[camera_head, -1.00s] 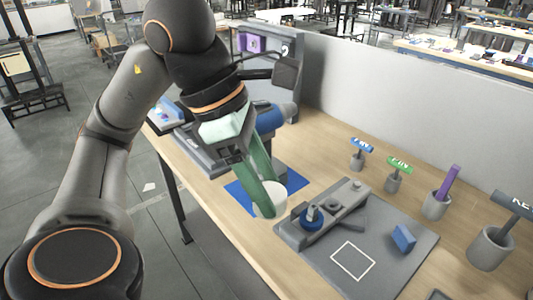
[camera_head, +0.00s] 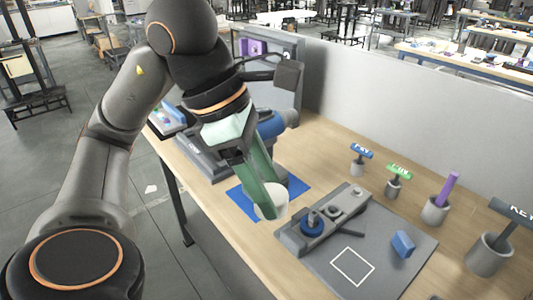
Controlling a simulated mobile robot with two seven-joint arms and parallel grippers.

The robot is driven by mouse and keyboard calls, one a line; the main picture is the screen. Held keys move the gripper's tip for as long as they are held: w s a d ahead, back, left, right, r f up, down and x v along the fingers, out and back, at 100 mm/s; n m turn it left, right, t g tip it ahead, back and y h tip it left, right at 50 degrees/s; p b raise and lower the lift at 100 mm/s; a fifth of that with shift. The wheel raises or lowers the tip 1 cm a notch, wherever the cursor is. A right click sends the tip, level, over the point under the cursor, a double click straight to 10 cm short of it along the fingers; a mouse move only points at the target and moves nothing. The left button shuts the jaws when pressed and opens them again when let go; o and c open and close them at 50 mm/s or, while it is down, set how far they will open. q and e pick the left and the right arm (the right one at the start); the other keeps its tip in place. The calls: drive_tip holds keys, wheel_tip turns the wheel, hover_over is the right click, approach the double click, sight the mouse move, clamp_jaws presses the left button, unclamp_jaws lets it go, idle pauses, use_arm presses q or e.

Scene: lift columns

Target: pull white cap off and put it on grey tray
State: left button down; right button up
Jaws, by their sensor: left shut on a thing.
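My left gripper (camera_head: 264,192) has green fingers and reaches down from the upper left. It is shut on the white cap (camera_head: 272,207), a short white cylinder at its fingertips. The cap is over the front part of a blue mat (camera_head: 297,188) on the wooden table; whether it touches anything beneath is hidden. A flat grey tray (camera_head: 388,270) with a white square outline lies to the right of the cap. My right gripper is not in view.
A grey fixture with a blue knob (camera_head: 313,222) and a blue block (camera_head: 403,244) are on the tray. Grey cups with blue, green, purple (camera_head: 450,187) and dark-topped (camera_head: 489,252) pieces stand behind and right. A grey wall (camera_head: 400,120) closes the back. The outlined square is clear.

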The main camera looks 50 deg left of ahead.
sight(283, 195)
use_arm(q)
drive_tip(key=shift+r+p, duration=1.85)
drive_tip(key=shift+r, duration=0.3)
drive_tip(key=shift+f, duration=0.1)
